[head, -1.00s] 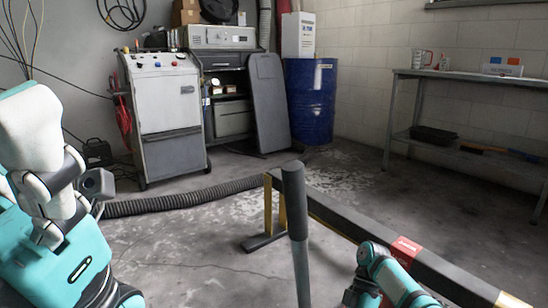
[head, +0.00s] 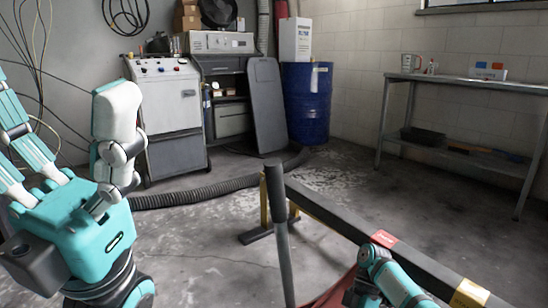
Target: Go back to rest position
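My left gripper (head: 62,120) is large and close in the head view at the left. Its teal palm is low and its fingers point up, spread apart with a gap between them. I see nothing held between them. Part of my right gripper or wrist (head: 385,275) shows at the bottom edge, right of centre, teal with a round joint. It overlaps the dark rail, and its fingers cannot be made out. Whether it touches the rail cannot be told.
A dark rail (head: 335,215) with yellow and red patches runs beside a grey post (head: 280,230). A hose (head: 200,192) crosses the floor. A white machine (head: 168,110), blue drum (head: 307,105) and metal shelf (head: 450,87) stand behind. Floor between the rail and shelf is clear.

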